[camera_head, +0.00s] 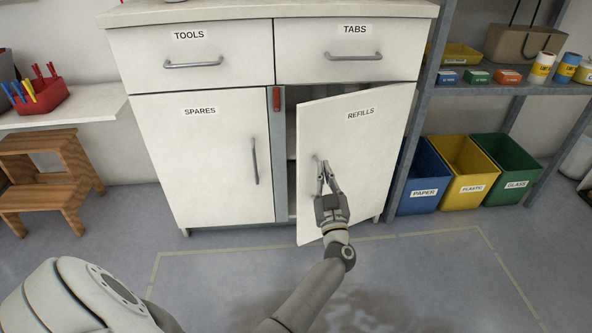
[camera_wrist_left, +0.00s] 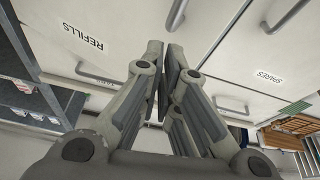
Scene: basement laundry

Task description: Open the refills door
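The refills door (camera_head: 362,130) is the lower right door of the white cabinet. It stands ajar, its left edge swung out from the frame and a dark gap along that edge. My left gripper (camera_head: 326,170) is at the door's upright handle, with its fingers close together. The door's label also shows there, upside down. My right gripper is in neither view.
The spares door (camera_head: 200,160) and the tools (camera_head: 190,50) and tabs (camera_head: 350,50) drawers are shut. A red clip (camera_head: 276,99) is on the post between the doors. Paper (camera_head: 424,178), plastic (camera_head: 464,173) and glass (camera_head: 506,170) bins stand right. The floor in front is clear.

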